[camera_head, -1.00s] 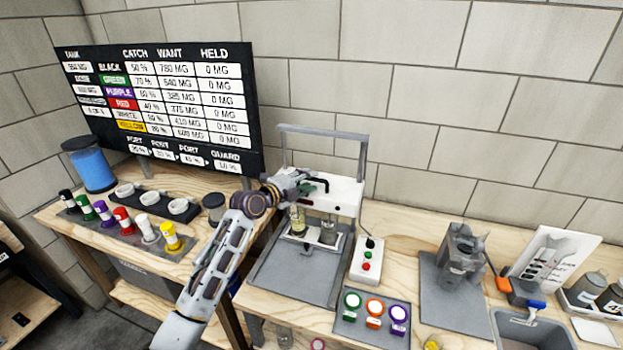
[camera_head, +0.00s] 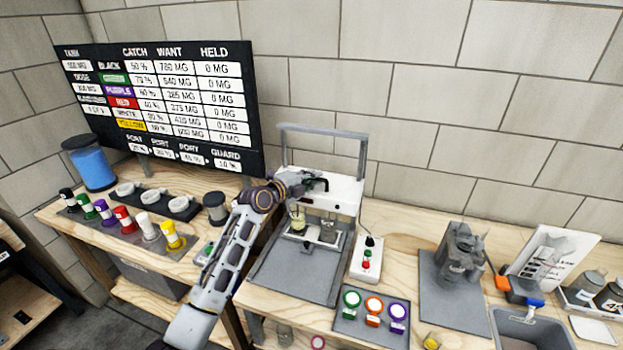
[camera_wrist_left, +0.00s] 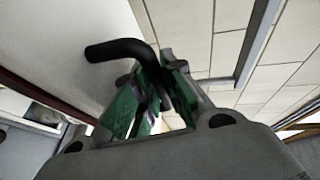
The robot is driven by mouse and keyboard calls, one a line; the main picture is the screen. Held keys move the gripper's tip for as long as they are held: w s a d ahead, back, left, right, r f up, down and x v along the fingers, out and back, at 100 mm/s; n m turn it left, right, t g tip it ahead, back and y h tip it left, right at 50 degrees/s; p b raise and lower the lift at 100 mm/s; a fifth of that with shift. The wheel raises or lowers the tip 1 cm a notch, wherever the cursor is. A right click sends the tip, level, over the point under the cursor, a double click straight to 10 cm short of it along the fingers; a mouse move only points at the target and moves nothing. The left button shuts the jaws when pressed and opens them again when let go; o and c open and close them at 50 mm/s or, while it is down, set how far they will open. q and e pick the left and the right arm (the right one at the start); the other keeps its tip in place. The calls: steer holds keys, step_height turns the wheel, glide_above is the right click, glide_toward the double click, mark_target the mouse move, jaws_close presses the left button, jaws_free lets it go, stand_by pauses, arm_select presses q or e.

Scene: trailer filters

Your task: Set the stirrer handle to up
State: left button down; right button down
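The stirrer handle is a black bent bar on the front of the white stirrer head (camera_head: 340,192). In the left wrist view the handle (camera_wrist_left: 118,49) comes out of the white face, bends and runs down between my fingers. My left gripper (camera_head: 312,186) is at the front left of the stirrer head. In the left wrist view its green-padded fingers (camera_wrist_left: 160,75) lie close on both sides of the handle's bent end and look shut on it. The fingers partly hide that end. My right gripper is out of view.
Glass vessels (camera_head: 298,222) stand under the stirrer head, inside a grey frame (camera_head: 322,132). Coloured bottles (camera_head: 122,219) stand at left below a black board (camera_head: 160,100).

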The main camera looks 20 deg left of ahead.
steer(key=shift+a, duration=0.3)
